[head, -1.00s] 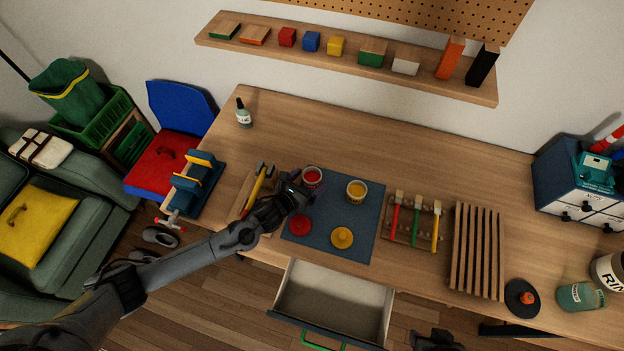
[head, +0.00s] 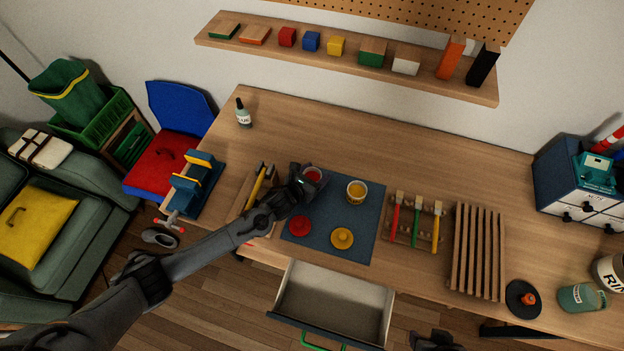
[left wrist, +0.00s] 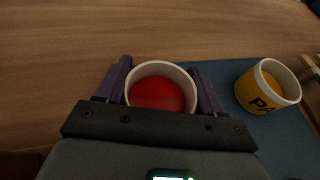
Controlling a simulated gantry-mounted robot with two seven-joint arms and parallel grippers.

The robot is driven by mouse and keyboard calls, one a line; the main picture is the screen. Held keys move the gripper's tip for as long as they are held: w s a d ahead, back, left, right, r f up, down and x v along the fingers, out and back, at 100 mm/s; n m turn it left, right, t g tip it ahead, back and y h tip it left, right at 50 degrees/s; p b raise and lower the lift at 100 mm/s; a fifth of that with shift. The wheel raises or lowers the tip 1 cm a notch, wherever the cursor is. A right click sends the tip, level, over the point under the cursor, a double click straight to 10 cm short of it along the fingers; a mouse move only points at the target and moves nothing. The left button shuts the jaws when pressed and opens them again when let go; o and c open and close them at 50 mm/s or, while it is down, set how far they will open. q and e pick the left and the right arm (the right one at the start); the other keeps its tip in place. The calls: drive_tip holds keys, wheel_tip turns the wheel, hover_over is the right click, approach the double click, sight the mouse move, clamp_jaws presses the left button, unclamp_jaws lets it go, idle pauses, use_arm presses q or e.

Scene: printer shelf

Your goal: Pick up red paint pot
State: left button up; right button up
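The red paint pot (head: 313,173) stands at the upper left of the blue mat (head: 362,220); in the left wrist view it is a white-rimmed pot with red paint (left wrist: 157,94). My left gripper (head: 305,175) is at the pot, low over the table. In the left wrist view its fingers (left wrist: 160,66) stand spread on either side of the pot, very close to its wall; I see no clear grip. The pot's lower part is hidden by the gripper. A dark part of my right gripper (head: 436,341) shows at the bottom edge, its fingers unclear.
A yellow paint pot (head: 356,191) stands right of the red one. Red (head: 299,226) and yellow (head: 342,238) lids lie on the mat. A tool holder (head: 254,196) is close left, a brush rack (head: 415,222) to the right. An open drawer (head: 333,302) juts out in front.

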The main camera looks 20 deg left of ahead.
use_arm(q)
drive_tip(key=c, duration=0.6)
drive_tip(key=shift+r, duration=0.1)
